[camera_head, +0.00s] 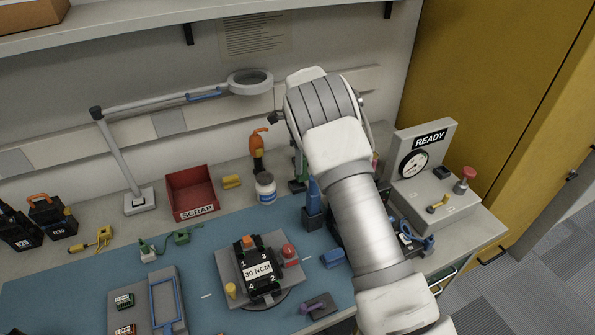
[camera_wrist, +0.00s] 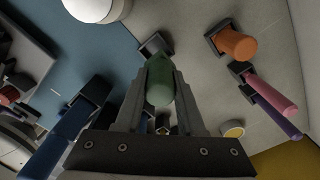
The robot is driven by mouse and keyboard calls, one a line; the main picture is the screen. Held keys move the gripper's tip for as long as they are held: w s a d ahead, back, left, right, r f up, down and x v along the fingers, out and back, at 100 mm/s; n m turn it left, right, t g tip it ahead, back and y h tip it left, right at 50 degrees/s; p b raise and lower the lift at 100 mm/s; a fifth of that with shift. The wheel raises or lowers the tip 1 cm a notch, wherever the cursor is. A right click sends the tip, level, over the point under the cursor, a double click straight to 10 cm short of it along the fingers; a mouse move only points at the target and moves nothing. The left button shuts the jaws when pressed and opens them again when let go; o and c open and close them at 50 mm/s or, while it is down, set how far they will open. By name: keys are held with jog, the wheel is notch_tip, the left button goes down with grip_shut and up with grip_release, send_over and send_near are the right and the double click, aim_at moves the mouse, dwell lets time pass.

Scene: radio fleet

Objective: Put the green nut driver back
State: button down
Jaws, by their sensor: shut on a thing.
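The green nut driver (camera_wrist: 160,82) shows in the wrist view between the two fingers of my gripper (camera_wrist: 160,92), which is shut on it. Its rounded green end faces the camera; its lower part is hidden. In the head view my arm covers most of the gripper and the driver.
An orange-handled tool (camera_wrist: 236,42) and pink (camera_wrist: 272,95) and purple tools stand in black holders close by. A blue-handled tool (camera_wrist: 62,132) is on the other side. A white bottle (camera_head: 265,188), red scrap bin (camera_head: 192,190) and gauge box (camera_head: 425,165) stand on the bench.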

jog(key=shift+s+a, duration=0.1)
jog(key=shift+a, duration=0.4)
jog(key=shift+a+f, duration=0.15)
jog(key=shift+f, duration=1.6)
jog(key=shift+f, duration=0.15)
jog(key=c, duration=0.5)
grip_release()
